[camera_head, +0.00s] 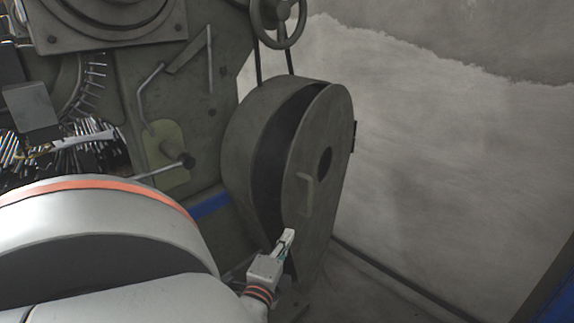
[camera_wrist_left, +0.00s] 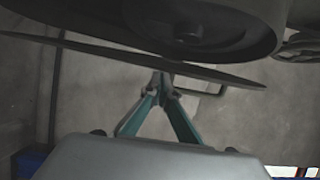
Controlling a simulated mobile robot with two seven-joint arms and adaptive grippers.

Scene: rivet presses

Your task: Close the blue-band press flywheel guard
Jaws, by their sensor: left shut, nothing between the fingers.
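The flywheel guard (camera_head: 318,150) is a dull grey-green rounded cover on the right side of the press. It stands ajar, with a dark gap between it and the rounded housing (camera_head: 245,140). Its handle (camera_head: 305,195) is on the outer face, and a round hole is above it. A blue band (camera_head: 208,205) runs on the press body. My left gripper (camera_head: 287,239) is shut and empty, low by the guard's lower part, below the handle. In the left wrist view its fingertips (camera_wrist_left: 162,80) are close to the guard (camera_wrist_left: 120,55), seen edge-on; I cannot tell whether they touch.
A handwheel (camera_head: 278,20) is above the housing. Loose metal rods (camera_head: 90,150) and a lever with a knob (camera_head: 185,160) are at the left. A grey wall (camera_head: 450,130) stands behind, with open floor at lower right. A blue edge (camera_head: 560,295) shows at far right.

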